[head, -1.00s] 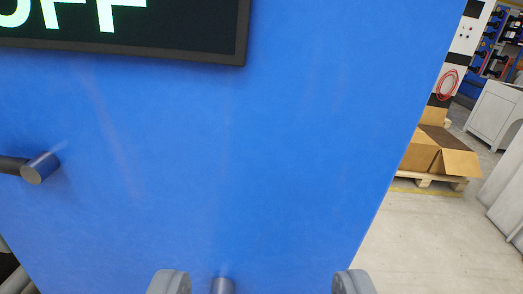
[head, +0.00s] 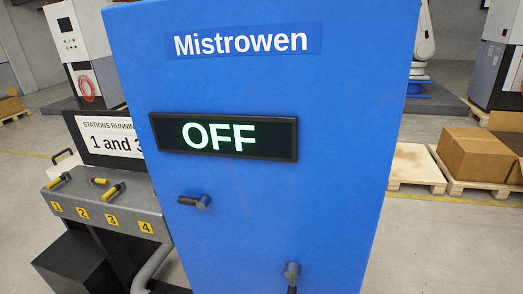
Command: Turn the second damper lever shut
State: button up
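A grey box (head: 75,194) with yellow number plates 1 to 4 on its sloped front stands at the left, beside the blue cabinet. Several yellow-tipped levers lie on its top. One lever (head: 60,181) is near plate 1 (head: 56,207). Two more levers, one shorter-looking (head: 100,181) and one longer (head: 113,191), are close together to its right, behind plates 2 (head: 83,213) and 3 (head: 112,220). I cannot tell surely which belongs to plate 2. No lever shows clearly behind plate 4 (head: 146,227). My gripper is not in view.
The blue cabinet (head: 345,120) labelled "Mistrowen" fills the middle, with an OFF display (head: 222,136) and two protruding dark handles (head: 196,202) and (head: 291,276). A sign (head: 107,140) behind the box reads "STATIONS RUNNING 1 and 3". Cardboard boxes (head: 478,155) on pallets stand at right.

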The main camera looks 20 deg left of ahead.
aim_at(93, 181)
jog(key=u, duration=1.5)
jog(key=i, duration=2.3)
jog(key=u, duration=0.3)
